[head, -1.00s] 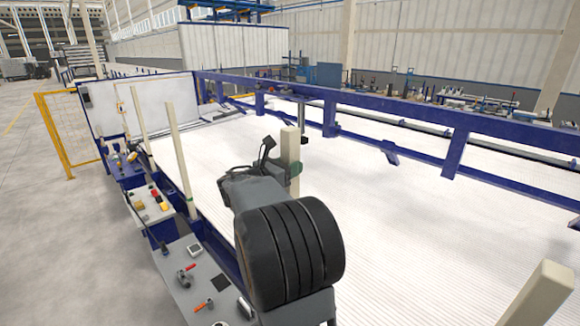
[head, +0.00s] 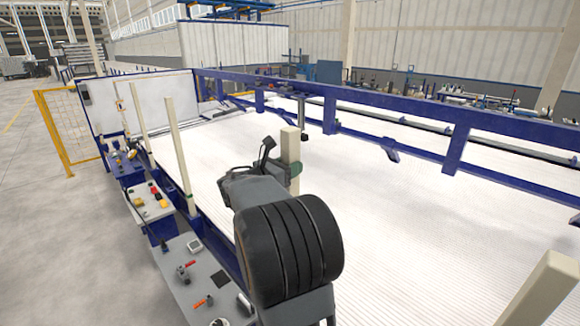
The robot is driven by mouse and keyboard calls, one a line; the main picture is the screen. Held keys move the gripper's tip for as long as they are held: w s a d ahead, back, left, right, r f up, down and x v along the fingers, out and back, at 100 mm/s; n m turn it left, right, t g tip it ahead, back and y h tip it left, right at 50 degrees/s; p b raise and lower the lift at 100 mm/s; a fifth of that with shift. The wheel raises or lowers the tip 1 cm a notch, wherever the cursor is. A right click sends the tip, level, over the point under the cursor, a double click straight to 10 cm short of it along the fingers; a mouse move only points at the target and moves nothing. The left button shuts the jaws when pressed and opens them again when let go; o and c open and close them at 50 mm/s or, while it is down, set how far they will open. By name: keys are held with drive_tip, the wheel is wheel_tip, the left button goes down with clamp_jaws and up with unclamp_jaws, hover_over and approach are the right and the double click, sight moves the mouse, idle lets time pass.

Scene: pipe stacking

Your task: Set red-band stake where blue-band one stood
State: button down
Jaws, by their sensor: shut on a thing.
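A cream square stake (head: 290,146) stands upright just beyond my arm. My gripper (head: 291,172) is at it and shut on it. My arm hides its lower part. A bit of green shows at the grip, and I cannot tell whether it is a band or part of the gripper. Another cream stake (head: 180,158) stands upright at the left edge of the bed, with a green mark low on it. A thinner-looking stake (head: 139,108) stands farther back. The top of one more stake (head: 545,287) shows at the lower right. I see no red or blue band.
The wide white ribbed bed (head: 400,220) is clear around the held stake. A blue rail (head: 390,110) on posts runs along its far side. Control boxes and small tools lie on grey trays (head: 192,268) along the left edge. A yellow guard fence (head: 58,135) stands at far left.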

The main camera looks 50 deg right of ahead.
drive_tip(key=shift+f, duration=0.1)
drive_tip(key=shift+f+b, duration=1)
drive_tip(key=shift+f, duration=0.25)
idle(0.3)
drive_tip(key=shift+f+b, duration=0.9)
drive_tip(key=shift+f, duration=0.1)
drive_tip(key=c, duration=0.8)
unclamp_jaws()
drive_tip(key=shift+o, duration=1.2)
drive_tip(key=shift+f, duration=0.15)
drive_tip(key=shift+a, duration=0.15)
